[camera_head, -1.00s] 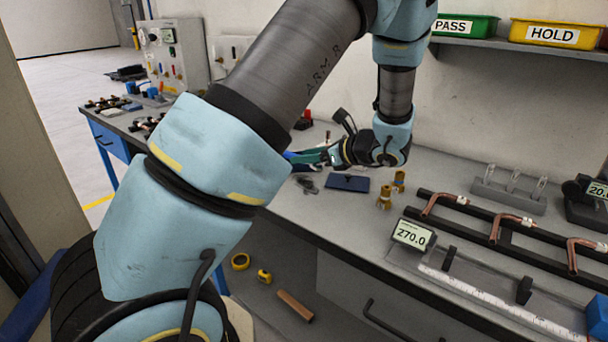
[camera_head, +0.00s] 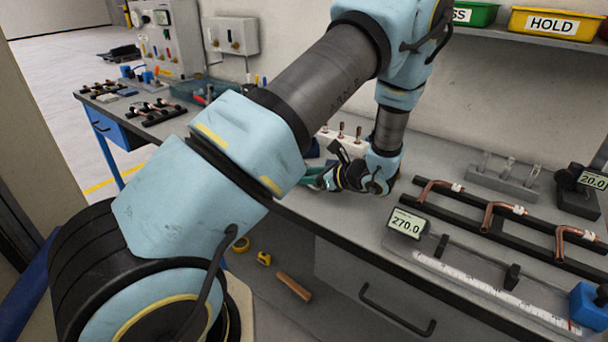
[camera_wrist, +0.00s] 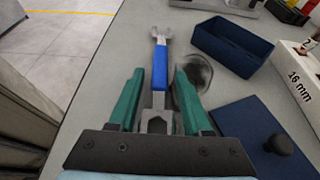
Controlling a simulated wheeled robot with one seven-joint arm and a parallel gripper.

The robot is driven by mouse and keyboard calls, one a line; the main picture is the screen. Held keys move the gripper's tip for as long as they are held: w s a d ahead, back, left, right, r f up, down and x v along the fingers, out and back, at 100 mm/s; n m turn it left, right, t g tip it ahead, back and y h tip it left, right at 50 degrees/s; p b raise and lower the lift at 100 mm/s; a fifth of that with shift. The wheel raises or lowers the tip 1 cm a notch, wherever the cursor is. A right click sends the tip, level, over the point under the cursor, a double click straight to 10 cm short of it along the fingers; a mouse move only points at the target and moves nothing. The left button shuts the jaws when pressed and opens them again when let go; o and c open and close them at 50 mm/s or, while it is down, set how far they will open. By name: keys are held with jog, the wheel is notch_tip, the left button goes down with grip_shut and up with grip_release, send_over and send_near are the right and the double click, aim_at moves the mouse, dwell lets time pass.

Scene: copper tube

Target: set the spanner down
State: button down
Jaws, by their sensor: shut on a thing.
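The spanner (camera_wrist: 160,68) has a blue grip and grey metal ends. In the wrist view it lies lengthwise between the green fingers of my gripper (camera_wrist: 157,100), its far open end pointing away from me. My gripper is shut on it, low over the grey bench top (camera_wrist: 120,50). I cannot tell whether the spanner touches the bench. In the head view my gripper (camera_head: 318,178) is near the bench's front edge, and my arm hides most of the spanner there.
A dark blue open tray (camera_wrist: 232,45) is right of the spanner. A blue plate with a black knob (camera_wrist: 278,145) and a white block marked 16 mm (camera_wrist: 298,85) are further right. The bench's front edge is on the left. Copper tubes (camera_head: 497,217) lie on black rails.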

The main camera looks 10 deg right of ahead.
jog(key=shift+f, duration=0.15)
jog(key=shift+c, duration=1.7)
grip_release()
